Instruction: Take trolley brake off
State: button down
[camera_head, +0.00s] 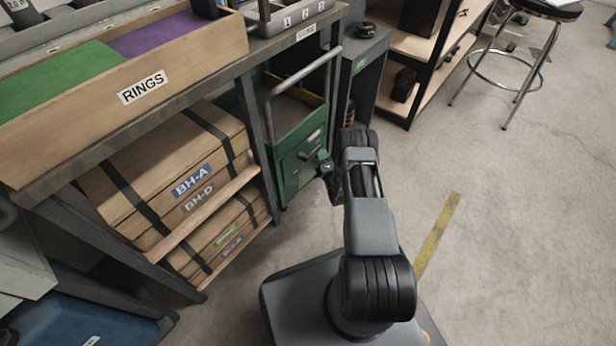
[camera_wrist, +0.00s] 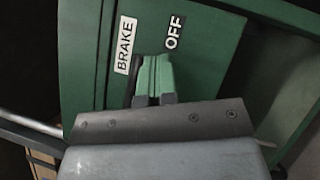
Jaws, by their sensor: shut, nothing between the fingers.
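The green trolley (camera_head: 288,130) stands under and beside the workbench, with its silver push handle (camera_head: 296,72) rising above it. In the wrist view its green panel (camera_wrist: 85,60) fills most of the picture and carries a white BRAKE label (camera_wrist: 125,45) and a dark OFF label (camera_wrist: 174,33). My gripper (camera_wrist: 155,66) is shut and empty, its fingertips in front of the panel just below and between the two labels. In the head view my gripper (camera_head: 326,168) is at the trolley's right front side. The brake lever cannot be made out clearly; my fingers may hide it.
The workbench with the RINGS bin (camera_head: 140,90) and wooden boxes (camera_head: 165,170) beneath is left of my arm. A dark shelf unit (camera_head: 412,60) and a stool (camera_head: 515,60) stand at the back right. The floor (camera_head: 530,220) on the right is clear.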

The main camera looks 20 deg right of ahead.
dwell(0.3)
jog(key=s+d+f+b, duration=0.1)
jog(key=s+d+f, duration=0.3)
jog(key=s+f, duration=0.4)
jog(key=shift+f, duration=0.7)
